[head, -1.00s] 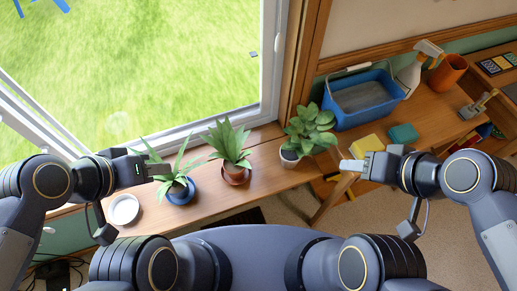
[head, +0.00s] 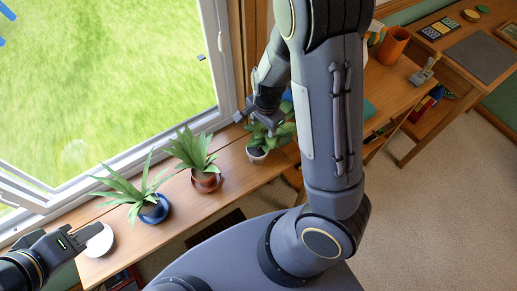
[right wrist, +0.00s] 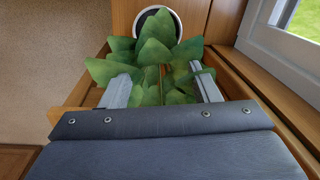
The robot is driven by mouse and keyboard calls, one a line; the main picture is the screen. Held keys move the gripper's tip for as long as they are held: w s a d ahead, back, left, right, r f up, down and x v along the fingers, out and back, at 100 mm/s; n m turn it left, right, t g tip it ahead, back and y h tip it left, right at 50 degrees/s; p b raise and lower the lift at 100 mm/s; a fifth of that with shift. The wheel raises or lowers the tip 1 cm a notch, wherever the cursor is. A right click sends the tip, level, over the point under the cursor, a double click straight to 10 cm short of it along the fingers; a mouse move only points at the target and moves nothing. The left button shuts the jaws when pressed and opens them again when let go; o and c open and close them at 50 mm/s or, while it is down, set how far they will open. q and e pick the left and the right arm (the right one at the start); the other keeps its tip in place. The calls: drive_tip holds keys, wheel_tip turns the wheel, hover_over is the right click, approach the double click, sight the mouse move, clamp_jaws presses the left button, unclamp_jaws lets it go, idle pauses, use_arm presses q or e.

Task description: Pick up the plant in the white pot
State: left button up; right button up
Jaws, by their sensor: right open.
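The plant in the white pot (head: 257,157) stands at the right end of the wooden sill, partly hidden by my right arm. In the right wrist view its broad green leaves (right wrist: 155,58) fill the middle, and the pot's white rim (right wrist: 176,16) shows at the top. My right gripper (head: 262,118) is over this plant. In the right wrist view its two fingers (right wrist: 162,86) are apart, with leaves between and around them, and the pot is beyond the fingertips. My left gripper (head: 92,234) is at the lower left beside the white dish, away from the plant; its jaws are unclear.
A plant in a brown pot (head: 206,182) and a spiky plant in a blue pot (head: 155,209) stand left of it. A white dish (head: 101,243) is at the sill's left end. The window frame (head: 228,75) runs close behind. An orange pot (head: 393,44) stands at right.

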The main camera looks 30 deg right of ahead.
sight(262, 136)
drive_tip(key=f, duration=0.3)
drive_tip(key=f+b, duration=0.1)
drive_tip(key=f, duration=0.3)
drive_tip(key=shift+w+a+f, duration=0.1)
drive_tip(key=shift+a+f, duration=0.1)
drive_tip(key=shift+c, duration=0.3)
clamp_jaws()
